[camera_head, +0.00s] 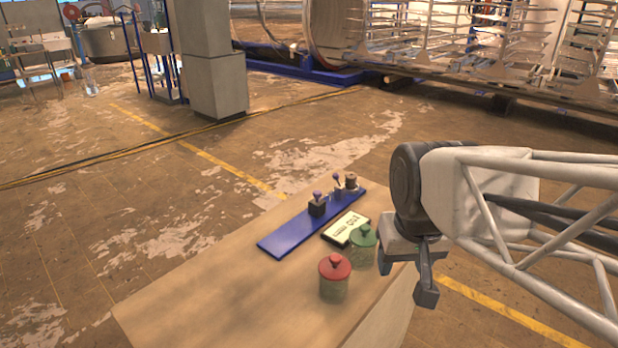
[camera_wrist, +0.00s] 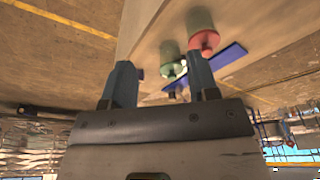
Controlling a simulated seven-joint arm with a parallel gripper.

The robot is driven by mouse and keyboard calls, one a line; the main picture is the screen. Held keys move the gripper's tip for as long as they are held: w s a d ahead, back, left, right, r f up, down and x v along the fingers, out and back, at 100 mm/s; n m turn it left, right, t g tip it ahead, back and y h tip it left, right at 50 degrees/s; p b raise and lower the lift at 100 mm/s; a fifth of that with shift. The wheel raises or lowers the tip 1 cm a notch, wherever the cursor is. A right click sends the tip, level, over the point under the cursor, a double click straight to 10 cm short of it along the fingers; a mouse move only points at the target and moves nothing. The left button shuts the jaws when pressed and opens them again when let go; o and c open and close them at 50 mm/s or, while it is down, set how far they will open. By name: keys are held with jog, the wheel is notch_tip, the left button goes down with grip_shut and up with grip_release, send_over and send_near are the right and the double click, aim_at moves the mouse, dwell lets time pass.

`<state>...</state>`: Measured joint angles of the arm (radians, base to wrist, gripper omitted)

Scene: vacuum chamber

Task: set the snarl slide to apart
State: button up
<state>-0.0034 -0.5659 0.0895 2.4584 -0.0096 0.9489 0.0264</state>
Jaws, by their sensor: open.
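A long blue board (camera_head: 283,238) lies on the wooden table. It bears a black block with a purple knob (camera_head: 317,204) near its middle, and a smaller purple-knobbed piece (camera_head: 337,181) and a dark round knob (camera_head: 351,181) near its far end. I cannot tell which of these is the snarl slide or read its setting. My gripper (camera_head: 407,281) is open and empty, above the table's right edge, to the right of the board and apart from it. In the wrist view my gripper's fingers (camera_wrist: 159,62) are spread, and part of the blue board (camera_wrist: 232,56) shows beyond them.
A green-lidded jar (camera_head: 363,243) and a red-lidded jar (camera_head: 335,275) stand between the board and my gripper. A dark-framed panel with a pale face (camera_head: 346,229) lies beside the board; its marks are unreadable. The table's near left part (camera_head: 205,300) is clear.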

jog(key=w+a+r, duration=0.1)
jog(key=w+r, duration=0.1)
jog(key=w, duration=0.9)
jog(key=g, duration=0.2)
send_over(317, 192)
jog(key=f, duration=0.8)
jog(key=shift+s+d+f, duration=0.2)
jog(key=shift+s+f, duration=0.05)
jog(key=shift+s, duration=0.1)
jog(key=shift+w+a+f, duration=0.15)
jog(key=shift+w+f, duration=0.2)
jog(key=shift+w, duration=0.1)
jog(key=shift+f, duration=0.15)
jog(key=shift+f, duration=3.7)
jog(key=shift+c, duration=0.3)
grip_shut()
